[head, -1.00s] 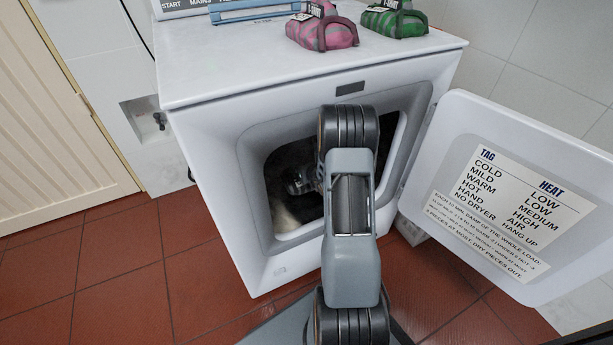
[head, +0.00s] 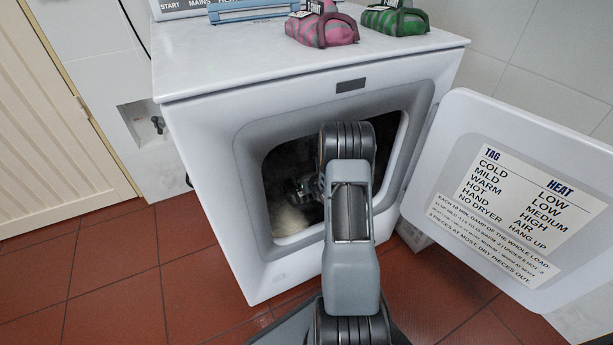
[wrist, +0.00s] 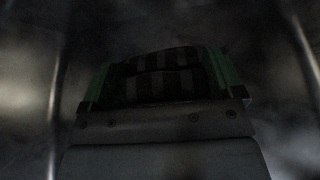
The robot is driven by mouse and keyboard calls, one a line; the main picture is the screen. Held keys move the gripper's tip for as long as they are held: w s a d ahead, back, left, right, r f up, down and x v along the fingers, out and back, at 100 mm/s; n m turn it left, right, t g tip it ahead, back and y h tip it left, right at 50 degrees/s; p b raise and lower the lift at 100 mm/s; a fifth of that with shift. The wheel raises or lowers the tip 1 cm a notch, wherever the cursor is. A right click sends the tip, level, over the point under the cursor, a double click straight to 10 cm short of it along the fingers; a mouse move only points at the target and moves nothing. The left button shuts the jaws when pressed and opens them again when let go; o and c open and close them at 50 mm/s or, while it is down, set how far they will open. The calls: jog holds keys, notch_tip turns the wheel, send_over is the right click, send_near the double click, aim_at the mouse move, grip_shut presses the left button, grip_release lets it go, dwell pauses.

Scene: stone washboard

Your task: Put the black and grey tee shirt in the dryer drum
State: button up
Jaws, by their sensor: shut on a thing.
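The white dryer (head: 215,190) stands in front of me with its square opening uncovered. Its drum (head: 290,222) is dark inside, with a pale patch low at the left. My arm reaches into the opening, and my gripper (head: 305,188) is inside, partly hidden by my arm. In the wrist view, the black and grey striped tee shirt (wrist: 165,82) is held between the green-edged fingers of my gripper (wrist: 160,75). The dim metal drum wall (wrist: 30,90) surrounds it. Whether the shirt touches the drum is too dark to tell.
The open dryer door (head: 505,190), with a tag and heat chart, swings out at the right. A pink and grey folded bundle (head: 322,28) and a green and grey one (head: 394,20) sit on top near a blue-framed item (head: 250,10). Red tiled floor lies clear at the left.

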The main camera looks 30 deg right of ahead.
jog(key=shift+f, duration=0.15)
jog(key=o, duration=0.8)
jog(key=shift+s+r, duration=0.1)
jog(key=shift+r, duration=0.25)
jog(key=shift+p+v, duration=1.9)
jog(key=shift+v, duration=4)
jog(key=shift+s+f, duration=0.15)
jog(key=shift+f, duration=0.1)
